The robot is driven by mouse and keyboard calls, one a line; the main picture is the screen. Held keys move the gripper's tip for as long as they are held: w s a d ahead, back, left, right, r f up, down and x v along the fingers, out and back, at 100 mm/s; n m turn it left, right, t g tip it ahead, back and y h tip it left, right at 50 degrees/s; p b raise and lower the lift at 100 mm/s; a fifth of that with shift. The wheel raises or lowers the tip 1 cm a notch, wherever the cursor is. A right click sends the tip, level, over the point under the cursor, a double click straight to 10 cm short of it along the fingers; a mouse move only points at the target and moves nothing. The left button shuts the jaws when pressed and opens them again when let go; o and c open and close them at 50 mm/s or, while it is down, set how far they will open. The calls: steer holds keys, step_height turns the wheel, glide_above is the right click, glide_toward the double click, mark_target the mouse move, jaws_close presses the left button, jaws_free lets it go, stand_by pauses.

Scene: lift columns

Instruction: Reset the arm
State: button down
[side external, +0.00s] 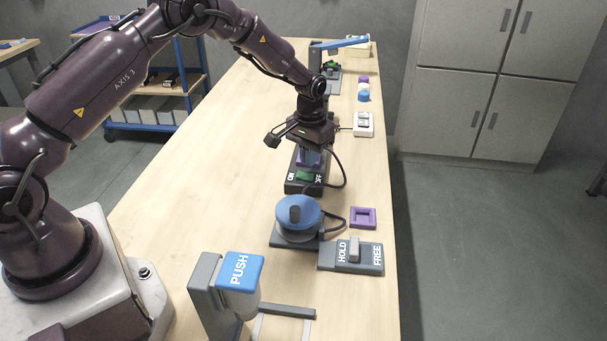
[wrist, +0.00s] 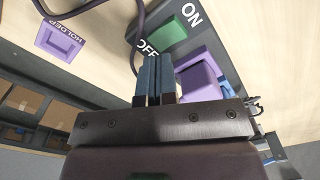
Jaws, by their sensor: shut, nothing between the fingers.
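My gripper (wrist: 154,78) is shut and empty, its two blue-grey fingers side by side in the wrist view. In the side external view my gripper (side external: 311,153) points down over the dark ON/OFF switch box (side external: 290,186). The box also shows in the wrist view with a green rocker (wrist: 163,37) between the ON and OFF labels. A purple block (wrist: 203,72) shows by the OFF end, right of the fingers. Whether the fingertips touch the box is unclear.
A blue round knob unit (side external: 298,215), a purple square frame (side external: 363,217), a HOLD/FREE slider (side external: 352,258) and a PUSH dispenser (side external: 238,272) stand nearer the camera. A white switch (side external: 363,124) and a blue-lever device (side external: 340,44) stand farther back. The table's left side is clear.

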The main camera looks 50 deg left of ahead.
steer(key=shift+r, duration=1.75)
steer(key=s, duration=0.3)
steer(key=shift+s+d+f+g, duration=0.2)
steer(key=shift+d+f+g, duration=0.1)
steer(key=shift+g, duration=0.1)
steer(key=s+d+r+m+t, duration=0.1)
steer(key=s+d+r+t, duration=0.2)
steer(key=s+r, duration=0.9)
steer(key=s+d+r+m+t, duration=0.2)
steer(key=s+d+r+t, duration=0.1)
steer(key=s+r, duration=0.9)
steer(key=s, duration=0.3)
steer(key=shift+d+r, duration=0.35)
steer(key=shift+d, duration=0.05)
